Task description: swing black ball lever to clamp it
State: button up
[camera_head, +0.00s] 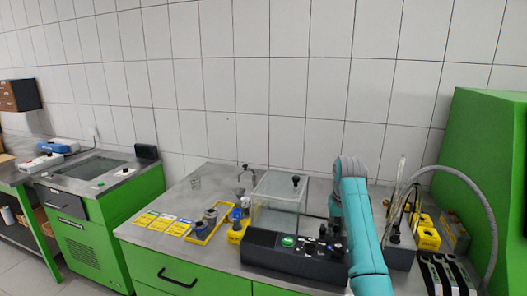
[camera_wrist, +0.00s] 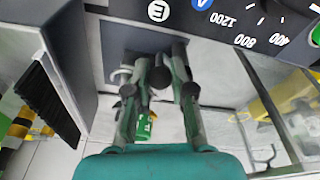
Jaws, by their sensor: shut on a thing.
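The black ball (camera_wrist: 160,76) of the lever shows between the two fingers of my gripper (camera_wrist: 160,58) in the wrist view. My gripper is shut on it. The lever's shaft and the clamp it belongs to are mostly hidden by the fingers. In the head view my teal arm reaches over the right part of the bench, and the gripper and lever cannot be made out clearly there.
A black control box (camera_head: 290,256) with a green button stands at the bench front; its dial panel (camera_wrist: 265,22) shows at the top of the wrist view. A clear box (camera_head: 275,205) stands behind it. A green housing (camera_head: 485,170) and grey hose (camera_head: 470,172) stand at right.

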jog(key=shift+d, duration=0.1)
jog(key=shift+w+d+f, duration=0.15)
jog(key=shift+w+d, duration=0.3)
jog(key=shift+d, duration=0.05)
dwell(0.3)
jog(key=shift+w, duration=0.15)
jog(key=shift+w+d, duration=0.35)
jog(key=shift+w, duration=0.25)
jog(key=o, duration=1.4)
jog(key=shift+r, duration=0.2)
